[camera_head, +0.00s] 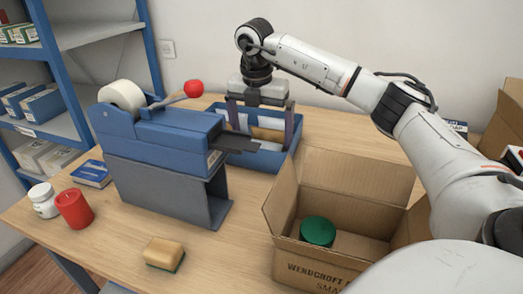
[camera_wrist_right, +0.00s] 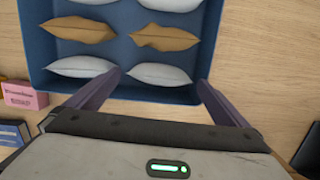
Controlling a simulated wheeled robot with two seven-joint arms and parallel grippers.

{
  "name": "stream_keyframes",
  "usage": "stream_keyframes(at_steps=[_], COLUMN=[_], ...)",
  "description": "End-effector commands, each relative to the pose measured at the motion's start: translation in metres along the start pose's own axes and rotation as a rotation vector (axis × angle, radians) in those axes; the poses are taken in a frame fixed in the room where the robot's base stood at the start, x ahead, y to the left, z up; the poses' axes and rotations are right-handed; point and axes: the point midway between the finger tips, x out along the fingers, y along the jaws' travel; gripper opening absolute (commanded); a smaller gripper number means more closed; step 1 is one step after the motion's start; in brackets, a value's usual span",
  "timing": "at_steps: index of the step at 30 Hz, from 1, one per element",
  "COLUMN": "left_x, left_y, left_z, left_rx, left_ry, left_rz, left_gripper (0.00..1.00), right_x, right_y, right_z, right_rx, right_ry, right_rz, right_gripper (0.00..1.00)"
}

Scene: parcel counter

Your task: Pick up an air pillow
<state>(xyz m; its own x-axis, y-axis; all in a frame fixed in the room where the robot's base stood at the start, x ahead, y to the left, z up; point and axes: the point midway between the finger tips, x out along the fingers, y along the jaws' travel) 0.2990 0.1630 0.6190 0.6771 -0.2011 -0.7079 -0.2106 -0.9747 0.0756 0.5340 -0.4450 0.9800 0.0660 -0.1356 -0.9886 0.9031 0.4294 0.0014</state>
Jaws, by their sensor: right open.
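Several air pillows, white and tan, lie in a blue tray (camera_head: 293,147) at the back of the counter. In the right wrist view the blue tray (camera_wrist_right: 38,50) holds them in two columns: a white pillow (camera_wrist_right: 82,67) and a white pillow (camera_wrist_right: 160,75) nearest me, a tan pillow (camera_wrist_right: 78,29) and a tan pillow (camera_wrist_right: 166,38) beyond. My right gripper (camera_head: 262,122) points down over the tray, and its fingers (camera_wrist_right: 155,88) are apart with nothing held. I cannot tell its exact height above the pillows. My left gripper is not in view.
A blue dispenser with a red-knobbed lever (camera_head: 160,128) stands left of the tray, its dark outlet reaching towards it. An open cardboard box (camera_head: 345,185) with a green round item (camera_head: 318,231) stands in front.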

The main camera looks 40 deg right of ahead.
Motion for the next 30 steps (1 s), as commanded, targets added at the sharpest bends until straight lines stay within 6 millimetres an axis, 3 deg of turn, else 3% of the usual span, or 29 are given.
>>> stream_keyframes(at_steps=[6,14,22,30], left_x=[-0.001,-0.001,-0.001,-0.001], left_y=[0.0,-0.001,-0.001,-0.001], left_z=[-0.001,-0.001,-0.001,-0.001], left_rx=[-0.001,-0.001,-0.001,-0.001], left_ry=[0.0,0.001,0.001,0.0], left_rz=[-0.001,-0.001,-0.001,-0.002], left_gripper=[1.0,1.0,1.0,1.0], right_x=[0.03,0.033,0.033,0.033], right_y=[-0.002,-0.001,-0.001,-0.001], right_z=[-0.001,-0.001,-0.001,-0.001], right_rx=[0.0,0.0,0.0,0.0], right_ry=[0.002,0.001,0.001,0.001], right_rz=[-0.005,-0.001,-0.001,-0.001], right_gripper=[1.0,1.0,0.58,0.55])
